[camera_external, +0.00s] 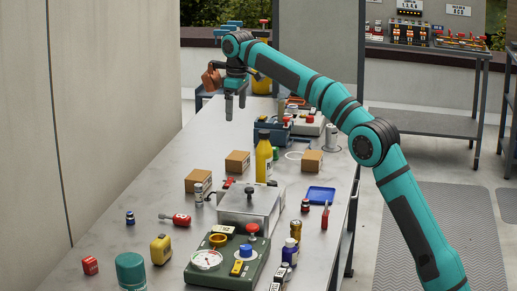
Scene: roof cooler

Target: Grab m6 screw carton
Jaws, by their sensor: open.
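Three small brown cardboard cartons stand on the grey metal bench. One carton (198,181) is left of centre, a second carton (238,163) is just behind it, and a third carton (312,162) stands to the right. Their labels are too small to read, so I cannot tell which is the m6 screw carton. My gripper (235,105) points down with its two fingers apart and empty. It is raised above the far part of the bench, apart from all the cartons.
A yellow bottle (264,160) stands between the second and third cartons. A silver box (250,210) and a green gauge unit (228,262) are in front. A blue tray (321,194) lies at the right. A blue toolbox (272,132) is behind. The bench's left side is mostly clear.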

